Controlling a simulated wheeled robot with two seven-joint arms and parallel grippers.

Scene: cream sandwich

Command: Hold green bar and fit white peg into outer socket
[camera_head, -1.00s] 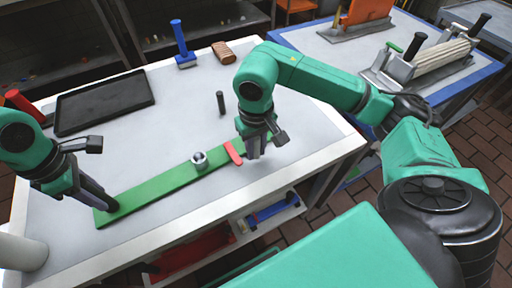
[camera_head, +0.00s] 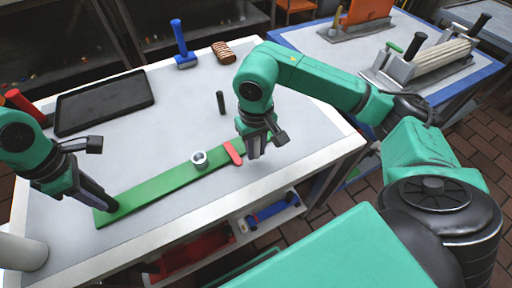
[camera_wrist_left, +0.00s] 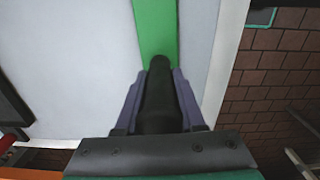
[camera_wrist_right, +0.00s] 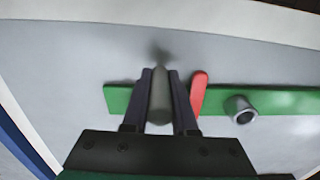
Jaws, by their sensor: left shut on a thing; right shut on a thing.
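The long green bar (camera_head: 160,187) lies flat along the table's front edge. A silver ring-shaped socket (camera_head: 199,159) stands on it, with a red strip (camera_head: 233,152) across it further right. My left gripper (camera_head: 109,206) is at the bar's left end. In the left wrist view its fingers are shut on a dark post (camera_wrist_left: 160,95) at the green bar. My right gripper (camera_head: 254,154) points down at the bar's right end, shut on the pale grey-white peg (camera_wrist_right: 159,100). The fingers and peg hide the outer socket; I cannot tell whether the peg is inside it.
A dark upright pin (camera_head: 220,102) stands behind the bar. A black tray (camera_head: 104,102), a blue-handled tool (camera_head: 181,45) and a brown block (camera_head: 223,52) are further back. A blue-edged table (camera_head: 300,42) with fixtures is at the right. The table's middle is mostly clear.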

